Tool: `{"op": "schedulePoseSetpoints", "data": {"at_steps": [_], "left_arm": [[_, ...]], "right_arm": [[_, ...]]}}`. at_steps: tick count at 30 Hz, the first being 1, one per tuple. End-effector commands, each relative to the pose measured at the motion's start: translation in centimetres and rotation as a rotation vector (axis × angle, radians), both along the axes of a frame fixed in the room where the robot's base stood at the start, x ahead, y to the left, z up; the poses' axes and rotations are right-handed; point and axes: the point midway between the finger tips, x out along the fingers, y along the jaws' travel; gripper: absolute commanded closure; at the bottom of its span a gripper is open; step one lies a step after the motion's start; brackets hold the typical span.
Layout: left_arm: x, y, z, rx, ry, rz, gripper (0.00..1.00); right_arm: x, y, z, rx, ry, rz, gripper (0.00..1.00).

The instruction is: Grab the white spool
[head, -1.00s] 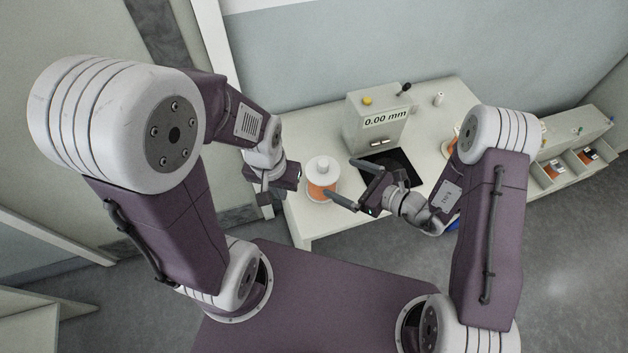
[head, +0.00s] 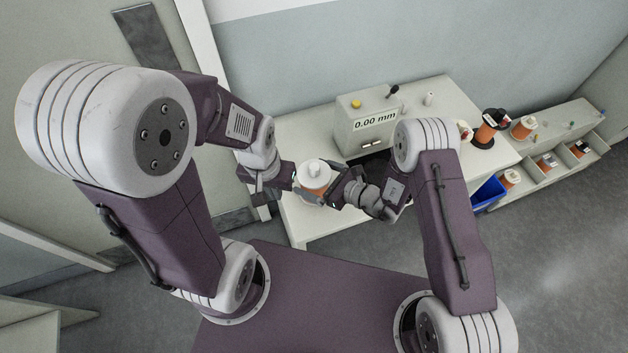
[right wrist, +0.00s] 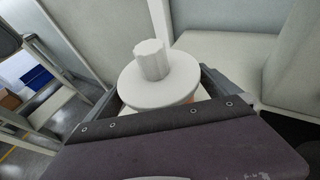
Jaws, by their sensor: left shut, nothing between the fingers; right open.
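The white spool (head: 316,174) stands upright near the left front of the table, with a white top flange and hub and an orange winding below. In the right wrist view the spool (right wrist: 158,78) sits between the fingers of my right gripper (right wrist: 160,95), one finger on each side. My right gripper (head: 322,186) is open around it in the head view; whether a finger touches it I cannot tell. My left gripper (head: 282,179) is shut and empty, close to the left of the spool. The lower part of the spool is mostly hidden by my right gripper.
A grey measuring box (head: 368,122) reading 0.00 mm stands behind. An orange spool with black flanges (head: 487,130) and a white-flanged one (head: 524,127) are to the right, with a blue bin (head: 487,193) and a low shelf (head: 560,135). Bare table (head: 310,225) shows in front.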

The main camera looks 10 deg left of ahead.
Motion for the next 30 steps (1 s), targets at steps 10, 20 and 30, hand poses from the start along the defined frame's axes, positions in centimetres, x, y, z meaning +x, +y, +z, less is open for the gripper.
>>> {"op": "schedulePoseSetpoints", "data": {"at_steps": [10, 20, 30], "left_arm": [[0.0, 0.0, 0.0, 0.0, 0.0, 0.0, 1.0], [0.0, 0.0, 0.0, 0.0, 0.0, 0.0, 1.0], [0.0, 0.0, -0.1, 0.0, 0.0, 0.0, 1.0]], "right_arm": [[0.1, 0.1, -0.1, 0.0, 0.0, -0.001, 0.39], [0.2, 0.1, 0.2, 0.005, -0.004, 0.0, 0.84], [0.2, 0.2, 3.7, 0.006, -0.01, 0.001, 0.84]]}}
